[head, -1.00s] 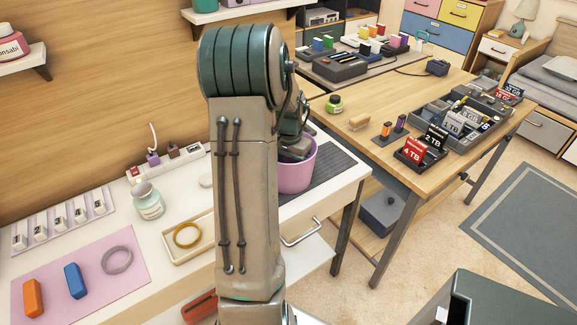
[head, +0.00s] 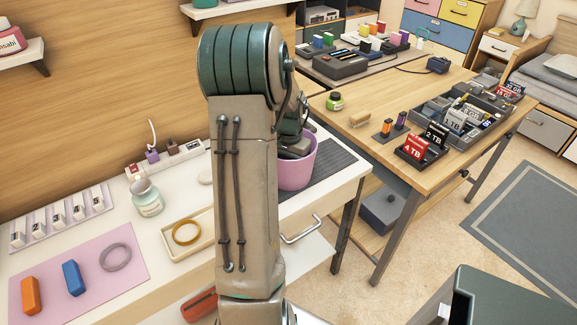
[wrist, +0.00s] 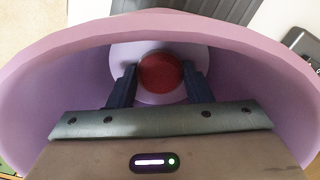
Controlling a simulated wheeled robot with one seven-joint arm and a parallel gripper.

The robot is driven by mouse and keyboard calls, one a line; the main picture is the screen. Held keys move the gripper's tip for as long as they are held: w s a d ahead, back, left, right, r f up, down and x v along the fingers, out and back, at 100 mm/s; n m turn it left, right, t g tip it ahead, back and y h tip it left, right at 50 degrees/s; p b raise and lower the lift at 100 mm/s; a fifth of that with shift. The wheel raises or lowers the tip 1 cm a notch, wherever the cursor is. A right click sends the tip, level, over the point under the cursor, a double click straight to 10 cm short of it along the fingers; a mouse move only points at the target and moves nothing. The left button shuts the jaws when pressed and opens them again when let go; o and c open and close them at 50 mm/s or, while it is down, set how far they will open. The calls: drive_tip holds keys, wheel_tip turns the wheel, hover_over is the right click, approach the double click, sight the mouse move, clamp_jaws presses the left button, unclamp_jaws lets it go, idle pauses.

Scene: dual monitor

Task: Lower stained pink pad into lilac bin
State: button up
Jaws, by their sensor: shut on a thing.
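The lilac bin (head: 297,174) stands at the right end of the white desk, partly hidden behind my arm in the head view. In the wrist view its curved wall (wrist: 75,75) surrounds my gripper. My gripper (wrist: 160,76) points down inside the bin, its two dark fingers shut on a round, dark red pad (wrist: 160,70). The pad shows red rather than pink. The pale bin floor shows around the pad; I cannot tell whether the pad touches it. The head view does not show the pad.
A glass jar (head: 146,197), a tray with a yellow ring (head: 187,233) and a pink mat (head: 120,287) lie to the left. A wooden table (head: 365,145) with several small items stands to the right.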

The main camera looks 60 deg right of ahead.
drive_tip(key=o, duration=1)
wheel_tip(320, 180, up, 14)
drive_tip(key=shift+f+p, duration=0.1)
drive_tip(key=shift+p, duration=0.6)
